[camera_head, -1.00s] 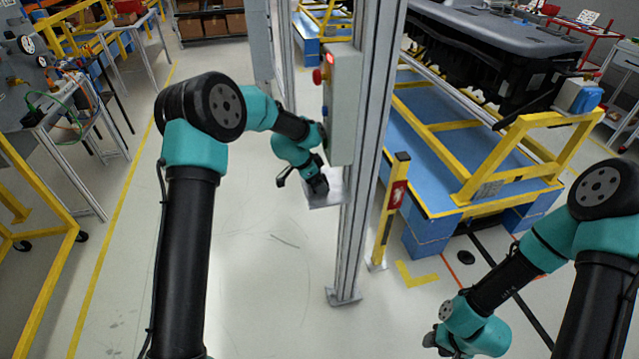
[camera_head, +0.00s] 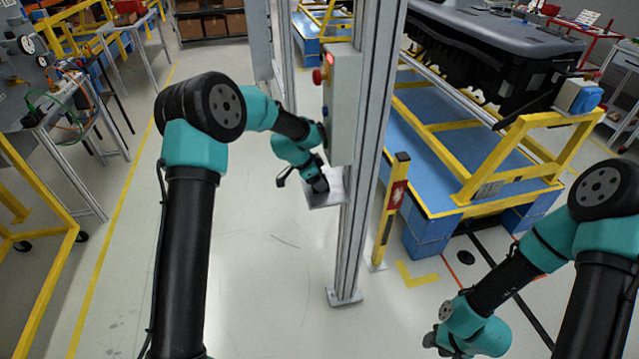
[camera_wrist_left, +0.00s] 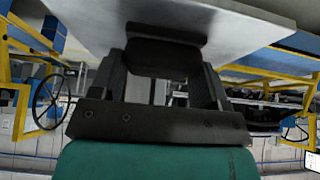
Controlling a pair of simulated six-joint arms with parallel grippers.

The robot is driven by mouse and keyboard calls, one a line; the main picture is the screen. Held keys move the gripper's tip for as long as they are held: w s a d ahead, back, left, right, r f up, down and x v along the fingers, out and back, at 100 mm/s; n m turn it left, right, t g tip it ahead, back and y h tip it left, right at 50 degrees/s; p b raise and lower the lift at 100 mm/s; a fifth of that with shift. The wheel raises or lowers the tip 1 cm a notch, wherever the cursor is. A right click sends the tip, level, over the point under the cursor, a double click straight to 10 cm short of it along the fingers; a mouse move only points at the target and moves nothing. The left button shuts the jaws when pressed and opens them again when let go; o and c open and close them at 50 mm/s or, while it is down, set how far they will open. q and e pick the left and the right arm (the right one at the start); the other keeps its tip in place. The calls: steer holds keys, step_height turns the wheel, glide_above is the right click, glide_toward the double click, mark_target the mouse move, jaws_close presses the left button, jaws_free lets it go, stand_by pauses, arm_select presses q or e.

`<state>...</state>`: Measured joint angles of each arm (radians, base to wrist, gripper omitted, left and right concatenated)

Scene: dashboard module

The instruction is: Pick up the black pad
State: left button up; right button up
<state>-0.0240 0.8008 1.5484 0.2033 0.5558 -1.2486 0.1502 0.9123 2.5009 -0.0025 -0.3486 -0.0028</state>
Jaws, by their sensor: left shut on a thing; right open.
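The black pad (camera_wrist_left: 162,58) shows in the left wrist view as a dark block between the two fingers of my left gripper (camera_wrist_left: 163,72). My left gripper is shut on it. The pad is right at a light grey plate (camera_wrist_left: 245,35); whether it still touches the plate cannot be told. In the head view my left gripper (camera_head: 319,185) is at the small grey plate (camera_head: 328,199) beside the metal post, and the pad cannot be made out there. My right gripper (camera_head: 438,341) is low at the right, open and away from the plate.
The upright metal post (camera_head: 362,150) carries a grey control box (camera_head: 343,105) with a red button, close above my left gripper. A yellow post (camera_head: 391,210) and a blue and yellow stand (camera_head: 440,160) with the black dashboard module (camera_head: 490,60) are to the right. The floor at front is clear.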

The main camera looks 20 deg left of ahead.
arm_select(q)
steer(key=shift+r, duration=0.4)
steer(key=s+a, duration=0.4)
steer(key=a, duration=0.4)
steer(key=s+a, duration=0.4)
steer(key=a, duration=0.3)
steer(key=shift+s+a+r, duration=0.35)
steer(key=shift+a, duration=0.05)
steer(key=o, duration=0.3)
steer(key=shift+c, duration=1.1)
steer(key=s+d, duration=0.2)
steer(key=d, duration=0.5)
steer(key=s+d+n, duration=0.1)
steer(key=s+d, duration=0.2)
steer(key=d, duration=0.5)
steer(key=shift+s+t, duration=0.2)
steer(key=shift+t, duration=0.1)
steer(key=shift+d, duration=0.15)
